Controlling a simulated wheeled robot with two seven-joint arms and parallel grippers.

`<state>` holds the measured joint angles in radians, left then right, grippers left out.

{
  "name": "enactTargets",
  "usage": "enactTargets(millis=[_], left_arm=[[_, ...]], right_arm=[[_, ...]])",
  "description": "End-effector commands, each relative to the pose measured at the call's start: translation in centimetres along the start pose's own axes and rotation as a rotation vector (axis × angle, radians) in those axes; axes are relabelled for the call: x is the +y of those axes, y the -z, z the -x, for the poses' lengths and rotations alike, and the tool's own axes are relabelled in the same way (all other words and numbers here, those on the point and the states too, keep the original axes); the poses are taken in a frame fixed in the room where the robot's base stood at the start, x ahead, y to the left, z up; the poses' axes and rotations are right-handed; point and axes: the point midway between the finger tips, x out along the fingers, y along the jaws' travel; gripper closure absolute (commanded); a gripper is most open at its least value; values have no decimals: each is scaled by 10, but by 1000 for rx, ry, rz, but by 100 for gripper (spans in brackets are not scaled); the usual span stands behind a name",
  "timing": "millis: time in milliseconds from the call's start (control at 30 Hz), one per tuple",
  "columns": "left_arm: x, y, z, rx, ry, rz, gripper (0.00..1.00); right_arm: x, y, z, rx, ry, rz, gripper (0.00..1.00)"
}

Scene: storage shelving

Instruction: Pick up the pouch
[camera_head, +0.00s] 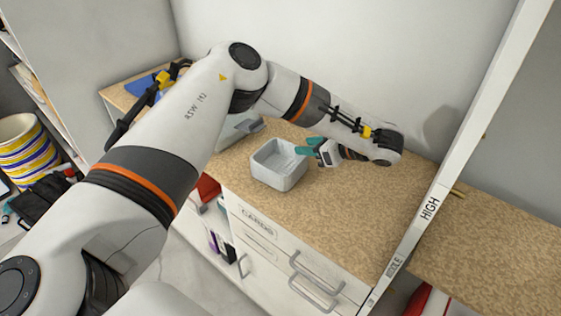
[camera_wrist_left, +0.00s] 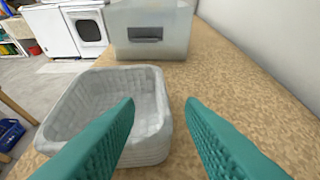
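I cannot make out a pouch for certain in either view. My left gripper (camera_head: 308,147) has teal fingers and reaches over the right rim of a light grey basket (camera_head: 280,172) on the speckled tan counter. My right gripper is not in view.
A translucent bin (camera_wrist_left: 152,30) stands behind the basket. The counter (camera_head: 350,215) is clear to the right. A white upright post (camera_head: 440,180) marked HIGH and MIDDLE stands in front. A blue item (camera_head: 145,85) lies at the counter's far left.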

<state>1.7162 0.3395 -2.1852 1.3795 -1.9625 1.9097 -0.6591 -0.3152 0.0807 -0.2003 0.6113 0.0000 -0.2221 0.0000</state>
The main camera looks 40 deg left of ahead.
Motion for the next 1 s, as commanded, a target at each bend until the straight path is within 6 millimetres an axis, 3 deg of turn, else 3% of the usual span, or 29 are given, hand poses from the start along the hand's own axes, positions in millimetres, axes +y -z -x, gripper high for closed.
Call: enactTargets(millis=[200,333,500,733,1000], left_arm=[[-1,-4,-32,-1,-3,1,64],[-1,-3,-37,-1,-1,1,64],[-2,-3,-37,-1,-1,1,64],[-2,-3,-37,-1,-1,1,100],[-2,-3,-37,-1,-1,1,100]], right_arm=[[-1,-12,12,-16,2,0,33],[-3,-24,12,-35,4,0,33],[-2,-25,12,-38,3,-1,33],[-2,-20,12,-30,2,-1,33],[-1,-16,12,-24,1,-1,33]])
